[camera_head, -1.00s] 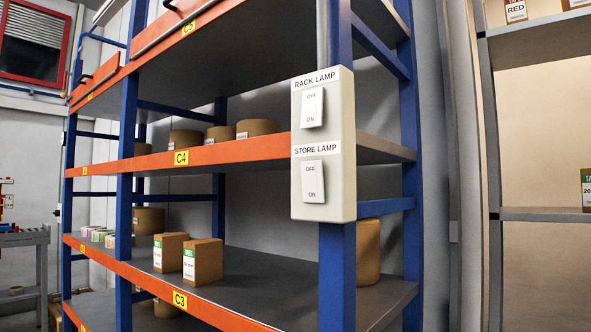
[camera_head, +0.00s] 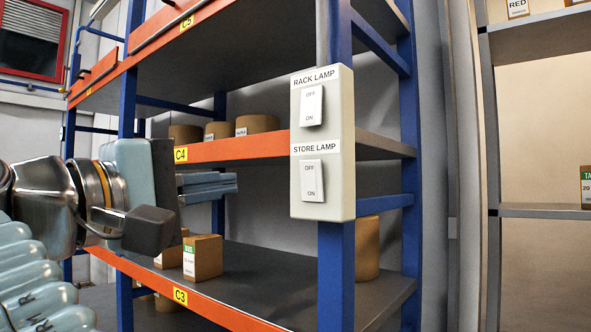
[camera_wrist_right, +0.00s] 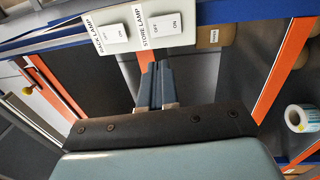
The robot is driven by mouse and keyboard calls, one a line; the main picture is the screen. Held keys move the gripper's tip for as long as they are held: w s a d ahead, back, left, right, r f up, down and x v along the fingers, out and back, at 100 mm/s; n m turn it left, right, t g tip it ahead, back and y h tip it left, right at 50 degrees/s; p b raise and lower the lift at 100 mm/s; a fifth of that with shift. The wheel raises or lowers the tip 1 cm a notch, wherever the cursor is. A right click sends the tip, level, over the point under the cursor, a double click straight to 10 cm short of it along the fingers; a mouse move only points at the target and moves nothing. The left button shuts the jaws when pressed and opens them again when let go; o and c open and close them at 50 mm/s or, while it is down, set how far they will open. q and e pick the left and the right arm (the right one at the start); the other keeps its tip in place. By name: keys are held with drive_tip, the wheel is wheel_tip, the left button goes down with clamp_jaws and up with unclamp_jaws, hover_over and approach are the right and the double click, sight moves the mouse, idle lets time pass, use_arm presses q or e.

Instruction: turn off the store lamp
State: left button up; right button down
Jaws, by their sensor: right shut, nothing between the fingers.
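The store lamp switch (camera_head: 312,181) is the lower white rocker, with OFF at its top and ON at its bottom, on a pale switch box (camera_head: 346,150) fixed to a blue rack post. I cannot tell which end is pressed in. My right gripper (camera_head: 236,184) is shut and empty, left of the box at about the store switch's height, and apart from it. In the right wrist view the closed fingertips (camera_wrist_right: 153,66) point toward the switch box, and the store lamp switch (camera_wrist_right: 167,28) shows beyond them. My left gripper is out of view.
The rack lamp switch (camera_head: 311,106) sits just above on the same box. The orange shelf beam (camera_head: 235,150) runs left from the box. Cartons (camera_head: 203,258) stand on the shelf below. A label roll (camera_wrist_right: 297,118) shows in the right wrist view.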

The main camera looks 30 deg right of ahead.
sight(309, 168)
drive_tip(key=shift+s+d+r, duration=0.15)
drive_tip(key=shift+s+r, duration=0.1)
drive_tip(key=shift+s, duration=0.25)
drive_tip(key=p+x, duration=0.1)
drive_tip(key=x, duration=1.3)
drive_tip(key=shift+d, duration=0.1)
drive_tip(key=shift+d+r, duration=0.1)
drive_tip(key=shift+d, duration=0.05)
drive_tip(key=shift+w, duration=0.1)
